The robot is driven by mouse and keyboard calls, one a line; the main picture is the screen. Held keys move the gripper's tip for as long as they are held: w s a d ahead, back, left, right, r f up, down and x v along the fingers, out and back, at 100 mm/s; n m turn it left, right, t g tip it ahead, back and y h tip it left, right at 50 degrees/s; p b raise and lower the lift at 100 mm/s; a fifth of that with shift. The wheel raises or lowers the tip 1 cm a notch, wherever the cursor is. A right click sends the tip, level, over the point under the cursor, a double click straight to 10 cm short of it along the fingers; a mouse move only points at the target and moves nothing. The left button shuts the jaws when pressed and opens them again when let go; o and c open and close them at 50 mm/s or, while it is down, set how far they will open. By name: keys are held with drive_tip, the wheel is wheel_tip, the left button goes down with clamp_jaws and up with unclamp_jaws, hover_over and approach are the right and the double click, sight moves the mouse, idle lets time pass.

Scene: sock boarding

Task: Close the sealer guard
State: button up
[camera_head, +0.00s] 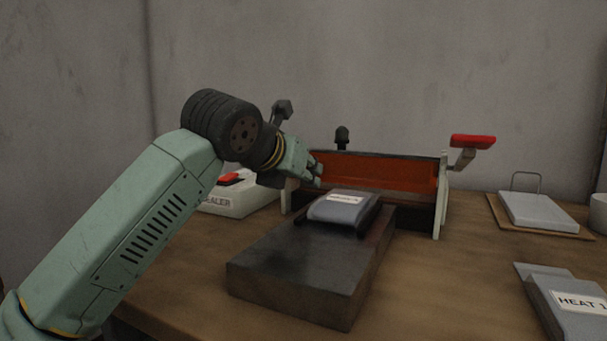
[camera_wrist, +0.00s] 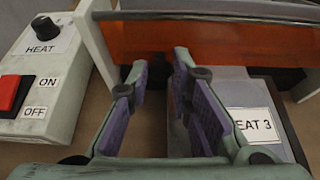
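The sealer guard (camera_head: 385,173) is an orange translucent panel with a dark top edge, standing raised between the white end plates of the sealer (camera_head: 440,205). In the wrist view the guard (camera_wrist: 210,43) crosses the top, just beyond my fingertips. My gripper (camera_head: 317,172) is at the left end of the sealer, in front of the guard. Its purple-padded fingers (camera_wrist: 162,66) are apart with nothing held between them. A grey packet (camera_head: 345,207) lies on a dark block in front of the sealer; its label in the wrist view (camera_wrist: 252,124) reads in part "EAT 3". Contact with the guard cannot be told.
The control box (camera_head: 235,202) with a heat knob (camera_wrist: 45,28) and red switch (camera_wrist: 12,93) stands left. A red-tipped lever (camera_head: 473,141) rises at right. The dark block (camera_head: 300,265) fills the front middle. A white slab (camera_head: 540,211) and another packet (camera_head: 570,305) lie right.

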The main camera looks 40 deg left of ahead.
drive_tip(key=o, duration=0.4)
drive_tip(key=shift+w, duration=0.1)
drive_tip(key=shift+o, duration=0.2)
drive_tip(key=v, duration=1.2)
drive_tip(key=shift+f, duration=0.15)
